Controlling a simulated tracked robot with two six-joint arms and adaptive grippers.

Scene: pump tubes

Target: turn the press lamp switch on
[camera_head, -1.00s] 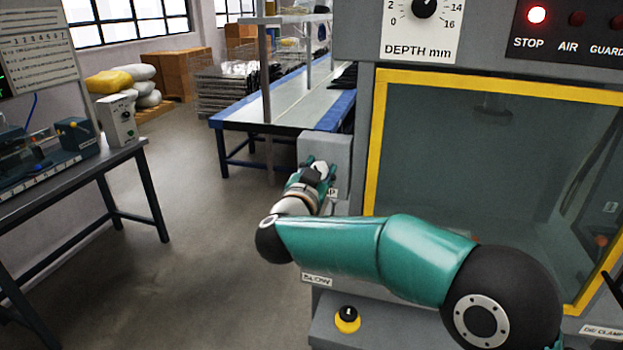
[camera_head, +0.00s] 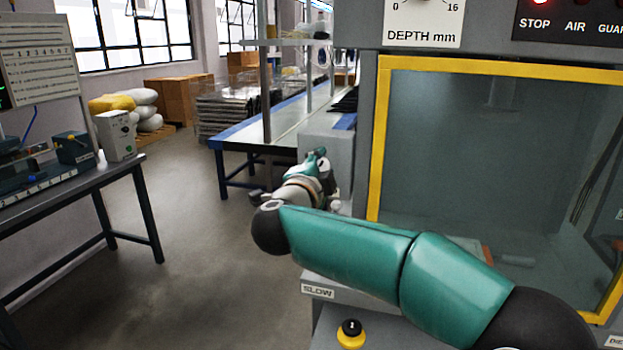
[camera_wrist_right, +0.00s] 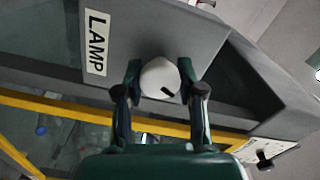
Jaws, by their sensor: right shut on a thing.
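The press lamp switch is a round white knob (camera_wrist_right: 160,78) with a dark mark, on a grey box beside the LAMP label (camera_wrist_right: 96,43) in the right wrist view. My right gripper (camera_wrist_right: 160,82) has one finger on each side of the knob and is shut on it. In the head view, my right gripper (camera_head: 318,163) is at the grey box (camera_head: 332,148) on the press's left side, and the arm hides the knob there. My left gripper is not in view.
The press window has a yellow frame (camera_head: 376,140). A yellow-and-black button (camera_head: 351,334) and a SLOW label (camera_head: 318,291) are below my arm. The red STOP light (camera_head: 537,3) is lit. A bench (camera_head: 70,185) stands at left, with clear floor between.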

